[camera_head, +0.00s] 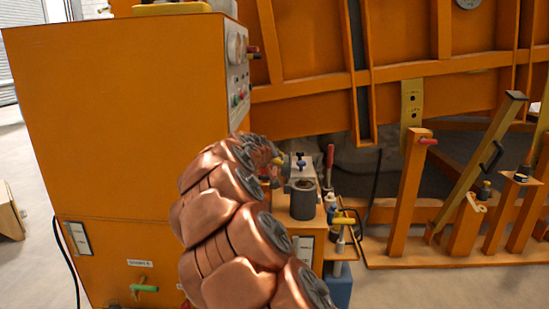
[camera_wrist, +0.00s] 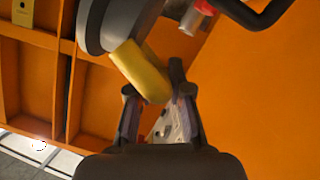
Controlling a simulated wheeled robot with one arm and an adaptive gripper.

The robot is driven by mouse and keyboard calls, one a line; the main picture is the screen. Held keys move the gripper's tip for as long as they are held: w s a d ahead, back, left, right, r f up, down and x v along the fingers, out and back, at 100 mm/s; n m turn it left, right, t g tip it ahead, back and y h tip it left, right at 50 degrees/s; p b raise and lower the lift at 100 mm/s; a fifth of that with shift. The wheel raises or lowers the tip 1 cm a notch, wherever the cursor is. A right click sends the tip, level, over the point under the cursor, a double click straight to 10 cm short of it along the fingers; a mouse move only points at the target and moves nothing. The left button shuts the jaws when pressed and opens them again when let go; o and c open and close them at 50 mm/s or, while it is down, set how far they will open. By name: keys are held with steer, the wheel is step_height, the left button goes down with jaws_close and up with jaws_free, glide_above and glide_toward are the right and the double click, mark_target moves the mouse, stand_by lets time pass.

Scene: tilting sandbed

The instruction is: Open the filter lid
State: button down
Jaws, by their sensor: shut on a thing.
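My gripper (camera_wrist: 158,100) shows in the wrist view with its two dark fingers apart, held around something. The end of a yellow bar (camera_wrist: 141,70) lies at the fingertips. The bar runs up to a grey round part (camera_wrist: 112,22); I cannot tell whether this is the filter lid. A short dark post (camera_wrist: 176,77) stands by the right fingertip. A grey open-topped cylinder (camera_head: 303,199) stands just in front of that block.
A large orange cabinet (camera_head: 120,130) stands at left, with knobs and a gauge on its side. A red-handled lever (camera_head: 330,155) and a yellow handle (camera_head: 345,219) are close to the right of the cylinder. Orange posts (camera_head: 408,195) stand farther right.

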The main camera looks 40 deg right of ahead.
steer(key=shift+w+a+f+n+b, duration=0.3)
steer(key=shift+w+f+n+b, duration=0.1)
steer(key=shift+n, duration=0.1)
steer(key=shift+g+h, duration=0.3)
steer(key=c, duration=1.1)
jaws_free()
steer(key=shift+a, duration=0.1)
steer(key=v, duration=1.1)
steer(key=shift+s+a, duration=0.25)
steer(key=shift+a, duration=0.05)
steer(key=shift+r, duration=0.1)
